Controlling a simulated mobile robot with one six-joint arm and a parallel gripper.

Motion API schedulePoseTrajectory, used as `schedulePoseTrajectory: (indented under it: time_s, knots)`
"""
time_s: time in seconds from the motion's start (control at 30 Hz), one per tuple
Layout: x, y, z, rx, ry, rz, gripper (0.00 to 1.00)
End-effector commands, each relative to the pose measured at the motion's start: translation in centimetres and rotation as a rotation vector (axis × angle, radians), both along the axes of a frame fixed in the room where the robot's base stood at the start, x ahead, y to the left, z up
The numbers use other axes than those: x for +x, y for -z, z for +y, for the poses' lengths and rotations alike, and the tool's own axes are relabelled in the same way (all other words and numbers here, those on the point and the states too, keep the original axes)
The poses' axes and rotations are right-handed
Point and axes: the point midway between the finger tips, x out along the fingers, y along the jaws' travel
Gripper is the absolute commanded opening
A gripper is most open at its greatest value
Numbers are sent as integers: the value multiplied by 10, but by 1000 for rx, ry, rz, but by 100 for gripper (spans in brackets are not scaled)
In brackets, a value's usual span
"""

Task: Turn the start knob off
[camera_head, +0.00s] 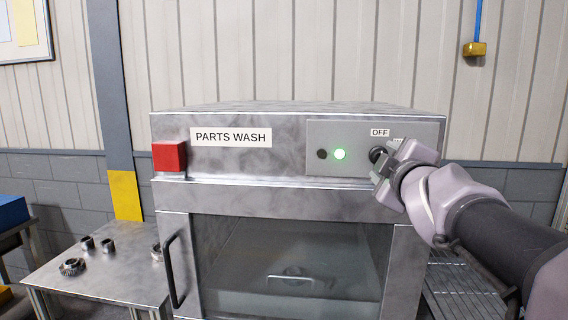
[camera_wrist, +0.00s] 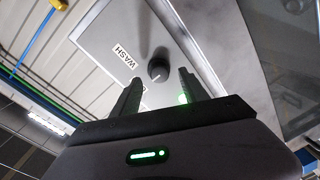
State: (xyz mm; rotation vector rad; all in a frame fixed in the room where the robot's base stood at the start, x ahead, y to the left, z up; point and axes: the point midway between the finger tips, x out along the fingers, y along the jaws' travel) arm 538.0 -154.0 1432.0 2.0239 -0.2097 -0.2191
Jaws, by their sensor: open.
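The black start knob (camera_head: 377,154) is on the grey control panel (camera_head: 318,165) of the parts washer, below an OFF label (camera_head: 380,132). A second label beside it is mostly covered by my gripper in the head view. In the wrist view the knob (camera_wrist: 159,70) sits ahead of the gap between my fingers, with a white mark on it and a WASH label (camera_wrist: 127,57) nearby. My gripper (camera_head: 381,172) is open and close to the knob; in the wrist view (camera_wrist: 158,88) its two fingers are apart. Whether they touch the knob cannot be told. A green lamp (camera_head: 340,154) is lit.
The washer has a red box (camera_head: 169,156) at its upper left and a glass door with a dark handle (camera_head: 171,270). A metal table (camera_head: 95,282) with several gears stands at left. A slatted rack (camera_head: 462,285) is at right, under my arm.

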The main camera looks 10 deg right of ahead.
Motion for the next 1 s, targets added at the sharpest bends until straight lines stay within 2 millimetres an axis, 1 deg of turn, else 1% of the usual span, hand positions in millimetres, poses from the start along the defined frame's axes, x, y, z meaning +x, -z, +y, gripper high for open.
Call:
schedulePoseTrajectory:
  time_s: [0.03, 0.2, 0.3, 0.4, 0.5, 0.57, 0.87, 0.93, 0.97, 1.0]
  knots:
    - [-15, -8, 4, -2, 0, -3, 52]
    - [-72, -15, 18, -2, 1, -4, 52]
    - [-100, -17, 24, -1, 3, -3, 52]
    - [-121, -16, 30, -1, 2, -2, 52]
    - [-133, -14, 33, 0, 1, -2, 52]
    - [-137, -13, 34, 0, 1, -2, 52]
    - [-138, -7, 34, 9, 4, 0, 52]
    - [-142, 11, 33, 114, 42, 11, 52]
    - [-146, 29, 32, 206, 77, 26, 52]
    - [-153, 59, 33, 363, 132, 57, 52]
